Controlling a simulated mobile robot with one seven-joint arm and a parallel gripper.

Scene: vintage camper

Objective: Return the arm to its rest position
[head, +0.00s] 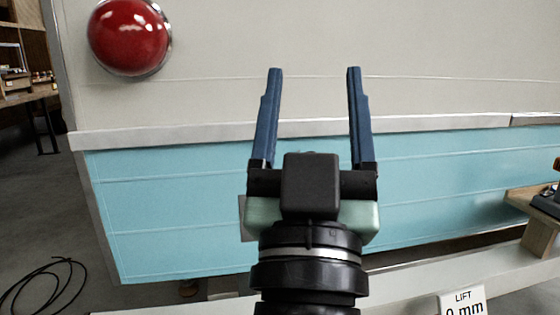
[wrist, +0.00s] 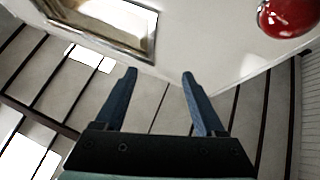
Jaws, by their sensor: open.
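My gripper (head: 314,72) is in the middle of the head view, its two blue fingers spread apart and pointing up. Nothing is between the fingers. Behind it is the camper's side (head: 430,75), cream above and turquoise below. In the wrist view my gripper (wrist: 159,74) also shows open and empty, with the ceiling beyond it. I cannot tell from these frames how far the fingertips are from the camper.
A round red lamp (head: 129,37) is on the camper at the upper left. A framed window (wrist: 105,25) shows in the wrist view. A black cable (head: 45,285) lies on the floor at the left.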

